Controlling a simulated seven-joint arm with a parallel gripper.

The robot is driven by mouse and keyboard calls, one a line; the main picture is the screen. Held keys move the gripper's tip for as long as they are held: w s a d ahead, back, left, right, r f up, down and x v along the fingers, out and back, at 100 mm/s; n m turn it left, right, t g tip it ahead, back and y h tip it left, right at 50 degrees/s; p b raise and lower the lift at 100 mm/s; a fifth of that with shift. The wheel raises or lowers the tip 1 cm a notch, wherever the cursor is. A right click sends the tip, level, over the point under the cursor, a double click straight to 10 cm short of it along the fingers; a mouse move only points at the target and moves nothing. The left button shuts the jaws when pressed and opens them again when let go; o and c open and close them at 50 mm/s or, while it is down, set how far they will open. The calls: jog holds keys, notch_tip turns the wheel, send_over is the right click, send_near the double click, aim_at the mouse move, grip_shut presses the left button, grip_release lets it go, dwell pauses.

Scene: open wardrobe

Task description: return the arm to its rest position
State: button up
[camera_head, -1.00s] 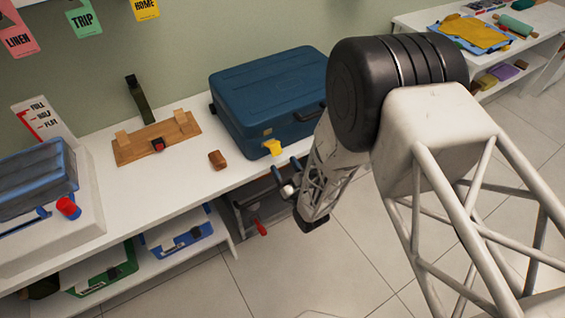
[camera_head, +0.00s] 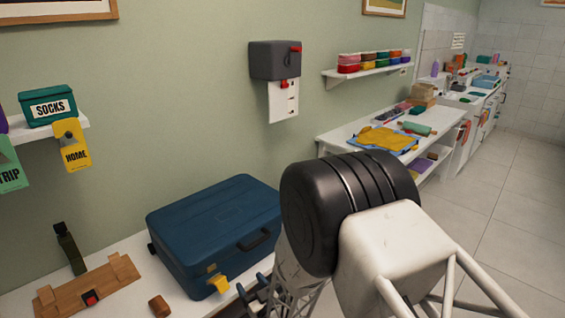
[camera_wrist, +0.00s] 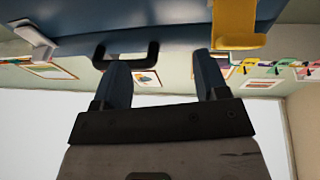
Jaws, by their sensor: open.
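My gripper (camera_head: 256,294) is low in the head view, just right of the yellow latch (camera_head: 218,285) on the front of the closed blue suitcase (camera_head: 215,235). In the wrist view my gripper (camera_wrist: 160,68) has its two blue fingers spread, with nothing held between them. The suitcase's underside or side (camera_wrist: 180,40) fills the top of that view, with its dark handle (camera_wrist: 154,55) close to the left finger; I cannot tell whether they touch. The yellow latch (camera_wrist: 235,25) is at upper right. My arm hides part of the bench's front edge.
A brown block (camera_head: 159,305) and a wooden board with a red button (camera_head: 90,298) lie left of the suitcase. A grey wall box (camera_head: 275,60) hangs above. A side table (camera_head: 330,128) with a yellow cloth (camera_head: 385,138) stands behind my arm. The floor at right (camera_head: 510,230) is clear.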

jog(key=w+d+r+m+g+h, duration=0.2)
jog(key=w+d+r+h, duration=0.45)
jog(key=r, duration=0.55)
jog(key=s+d+r+m+g+h, duration=0.2)
jog(key=s+d+r+g+h, duration=0.15)
jog(key=d+r, duration=0.7)
jog(key=s+d+r+m+g+h, duration=0.1)
jog(key=s+d+r+g, duration=0.2)
jog(key=s, duration=0.8)
jog(key=s+d+r+m+g, duration=0.1)
jog(key=s+d+r+g, duration=0.2)
jog(key=s, duration=0.9)
jog(key=s+d+r+m+g+h, duration=0.1)
jog(key=s+d+r+g, duration=0.2)
jog(key=s+d+r, duration=0.2)
jog(key=s+r, duration=0.3)
jog(key=s, duration=0.3)
jog(key=shift+s+d+h, duration=0.15)
jog(key=shift+d+h, duration=0.15)
jog(key=shift+d, duration=0.1)
